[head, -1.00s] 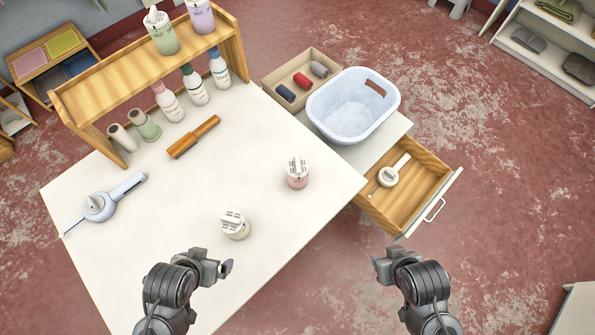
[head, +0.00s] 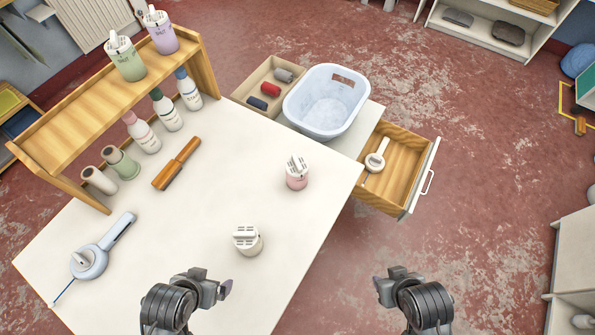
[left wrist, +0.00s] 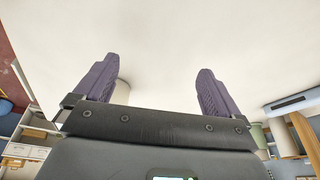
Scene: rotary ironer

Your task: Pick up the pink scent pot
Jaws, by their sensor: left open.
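The pink scent pot (head: 297,182), with a white slotted top, stands upright on the white table (head: 190,225) near its right edge. A cream pot (head: 247,246) with a similar top stands nearer to me. My left gripper (head: 226,289) is at the front, beyond it the cream pot, and well short of the pink pot. In the left wrist view its two purple fingers (left wrist: 157,78) are wide apart with nothing between them; a pale cylinder (left wrist: 122,92) shows partly behind one finger. My right gripper (head: 379,287) is off the table's right side, over the floor; its jaw opening cannot be made out.
A wooden shelf (head: 75,125) with green and purple pots stands at the left, bottles and cones below. A white tub (head: 325,102) and an open drawer (head: 397,170) are beyond the right edge.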

